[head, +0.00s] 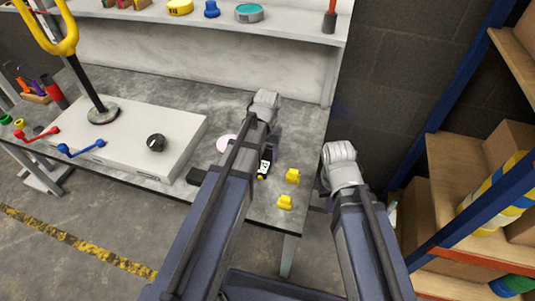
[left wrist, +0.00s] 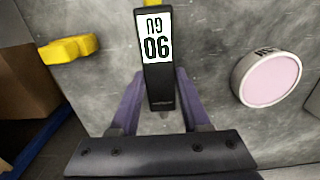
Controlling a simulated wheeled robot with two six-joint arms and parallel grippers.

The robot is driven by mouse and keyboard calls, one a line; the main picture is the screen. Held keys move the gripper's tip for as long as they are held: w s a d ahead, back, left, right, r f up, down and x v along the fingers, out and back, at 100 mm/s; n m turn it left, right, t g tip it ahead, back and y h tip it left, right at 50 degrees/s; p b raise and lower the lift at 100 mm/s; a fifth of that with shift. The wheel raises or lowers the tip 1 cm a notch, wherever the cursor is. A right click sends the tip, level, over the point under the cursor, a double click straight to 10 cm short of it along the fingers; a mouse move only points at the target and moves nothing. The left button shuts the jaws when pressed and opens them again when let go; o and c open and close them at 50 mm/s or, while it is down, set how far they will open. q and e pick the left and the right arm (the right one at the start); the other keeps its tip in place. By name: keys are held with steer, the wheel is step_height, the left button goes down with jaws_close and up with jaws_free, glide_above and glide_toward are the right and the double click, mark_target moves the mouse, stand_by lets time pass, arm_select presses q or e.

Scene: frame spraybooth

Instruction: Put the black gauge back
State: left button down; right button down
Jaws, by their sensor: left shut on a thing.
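The black gauge (left wrist: 159,75), a slim black body with a white number display, sits between the purple fingers of my left gripper (left wrist: 153,100) in the left wrist view. The gripper is shut on it, low over the grey bench (head: 310,150). In the head view the gauge (head: 265,161) shows partly beside my left arm, with a bit of yellow at its end. Whether it touches the bench I cannot tell. My right gripper (head: 328,190) is beyond the bench's right edge, its fingers mostly hidden by its own wrist.
A round pink-faced disc (left wrist: 268,79) lies beside the gauge. Two yellow pieces (head: 292,175) (head: 285,202) lie near the bench's right front. Shelving (head: 470,195) stands right.

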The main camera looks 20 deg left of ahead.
arm_select(q)
steer(key=shift+f+b, duration=0.6)
steer(key=shift+f, duration=0.05)
steer(key=shift+c, duration=1.4)
jaws_free()
steer(key=shift+r, duration=0.1)
step_height(320, 180, up, 8)
steer(key=p, duration=0.8)
steer(key=s+d+r+m+p, duration=0.1)
steer(key=s+d+r+p, duration=0.2)
steer(key=r+p, duration=0.3)
steer(key=s+d+r+m+p, duration=0.1)
steer(key=s+d+r+p, duration=0.3)
steer(key=s+r+p, duration=0.2)
steer(key=s+d+r+m+y+p, duration=0.1)
steer(key=s+d+r+p, duration=0.2)
steer(key=s+r+p, duration=0.2)
step_height(320, 180, up, 3)
steer(key=p, duration=0.3)
steer(key=shift+d, duration=0.25)
steer(key=shift+s, duration=0.1)
